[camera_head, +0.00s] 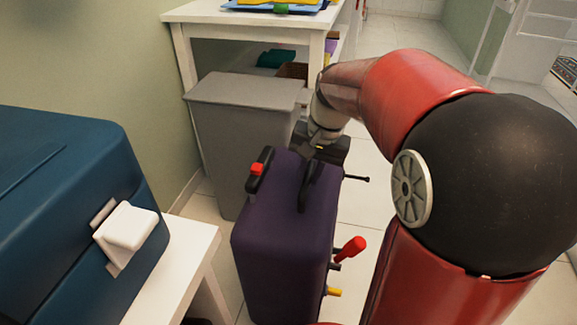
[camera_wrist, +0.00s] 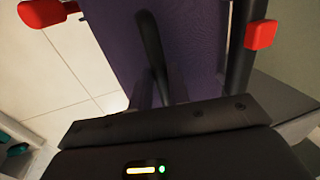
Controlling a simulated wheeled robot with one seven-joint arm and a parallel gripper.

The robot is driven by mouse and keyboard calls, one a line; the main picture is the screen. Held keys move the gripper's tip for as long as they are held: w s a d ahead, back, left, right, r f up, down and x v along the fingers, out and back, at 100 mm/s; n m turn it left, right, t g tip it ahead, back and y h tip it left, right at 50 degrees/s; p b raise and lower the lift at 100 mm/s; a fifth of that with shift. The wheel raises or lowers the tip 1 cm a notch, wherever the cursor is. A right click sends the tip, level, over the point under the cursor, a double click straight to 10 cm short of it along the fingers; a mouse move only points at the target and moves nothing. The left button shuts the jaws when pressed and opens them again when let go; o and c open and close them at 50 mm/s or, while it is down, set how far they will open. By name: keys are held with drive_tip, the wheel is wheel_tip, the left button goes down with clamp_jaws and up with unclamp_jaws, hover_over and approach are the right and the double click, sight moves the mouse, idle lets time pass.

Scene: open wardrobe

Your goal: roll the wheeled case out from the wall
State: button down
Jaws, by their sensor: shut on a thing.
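The wheeled case (camera_head: 285,245) is a dark purple upright box standing on the tiled floor in the head view. A black handle (camera_head: 306,190) rises from its top. My gripper (camera_head: 317,160) is at the far end of the case top and is shut on this handle. In the wrist view the purple case (camera_wrist: 195,40) fills the middle, with the black handle (camera_wrist: 151,45) running down to my gripper (camera_wrist: 165,98). The fingertips are mostly hidden. The case's wheels are out of sight.
A grey bin (camera_head: 240,115) stands just behind the case. A white table (camera_head: 200,245) with a blue box (camera_head: 60,200) is at the left. A white desk (camera_head: 240,17) is at the back. The case carries a red lever (camera_head: 350,249). Tiled floor shows to the right.

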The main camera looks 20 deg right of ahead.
drive_tip(key=shift+s+d, duration=0.15)
drive_tip(key=shift+d, duration=0.2)
drive_tip(key=c, duration=1.3)
unclamp_jaws()
drive_tip(key=shift+d, duration=0.15)
drive_tip(key=p+v, duration=0.1)
drive_tip(key=v, duration=0.6)
drive_tip(key=shift+s+r, duration=0.1)
drive_tip(key=shift+r, duration=0.3)
